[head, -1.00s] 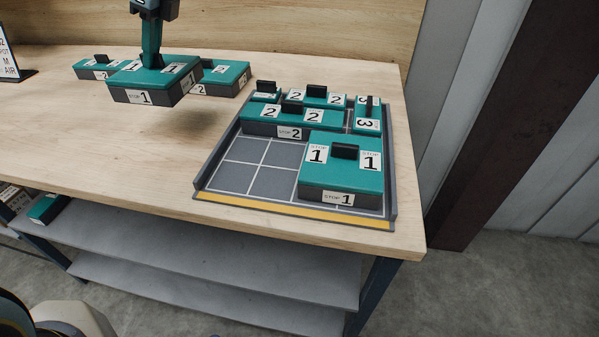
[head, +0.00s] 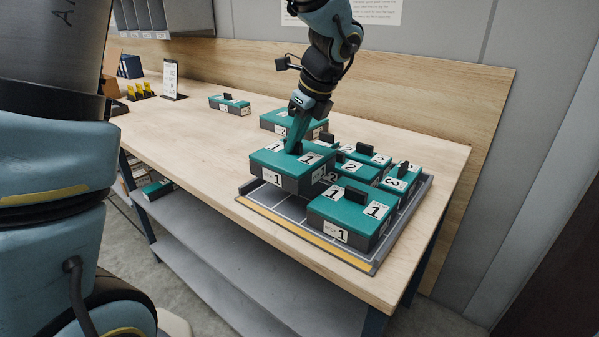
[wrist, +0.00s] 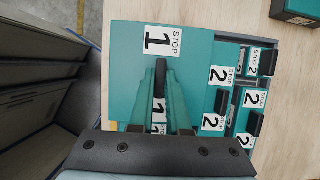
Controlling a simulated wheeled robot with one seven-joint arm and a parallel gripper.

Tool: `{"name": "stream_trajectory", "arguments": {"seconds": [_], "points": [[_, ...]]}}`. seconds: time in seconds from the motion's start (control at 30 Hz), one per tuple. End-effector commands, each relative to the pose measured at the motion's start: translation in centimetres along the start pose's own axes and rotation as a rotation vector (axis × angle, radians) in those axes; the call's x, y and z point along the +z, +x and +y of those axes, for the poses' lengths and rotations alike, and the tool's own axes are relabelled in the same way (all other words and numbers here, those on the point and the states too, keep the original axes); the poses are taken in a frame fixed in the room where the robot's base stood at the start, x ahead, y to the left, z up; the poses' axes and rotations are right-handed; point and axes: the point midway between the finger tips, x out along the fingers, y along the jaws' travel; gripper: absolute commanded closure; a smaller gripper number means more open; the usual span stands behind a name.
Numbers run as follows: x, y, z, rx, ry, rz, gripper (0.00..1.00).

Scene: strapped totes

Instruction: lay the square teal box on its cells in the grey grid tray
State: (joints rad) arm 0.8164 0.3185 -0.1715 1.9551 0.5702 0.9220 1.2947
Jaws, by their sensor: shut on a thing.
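The square teal box (head: 270,160), with a dark lower part and "STOP 1" labels, hangs from my gripper (head: 293,147). My gripper is shut on its dark top handle; the fingers also show in the wrist view (wrist: 160,90) over the box lid (wrist: 130,55). The box is above the left front part of the grey grid tray (head: 249,187), apart from the front cells. The cells directly under it are hidden. Another "STOP 1" teal box (head: 340,212) sits in the tray's right front.
Behind in the tray stand teal "2" boxes (head: 358,171) and a "3" box (head: 402,175), close to the held box. Two more teal boxes, one small (head: 230,105) and one larger (head: 278,118), are on the table beyond. The table (head: 190,125) left of the tray is clear.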

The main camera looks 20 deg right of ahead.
Motion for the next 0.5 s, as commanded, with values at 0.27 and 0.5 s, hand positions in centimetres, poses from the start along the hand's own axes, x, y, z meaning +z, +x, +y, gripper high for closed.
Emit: {"name": "stream_trajectory", "arguments": {"seconds": [0.27,0.5], "points": [[-0.9,2.2,0.0,-0.001,0.0,-0.001,1.0],[-2.1,5.0,0.0,0.001,0.002,-0.001,1.0]]}}
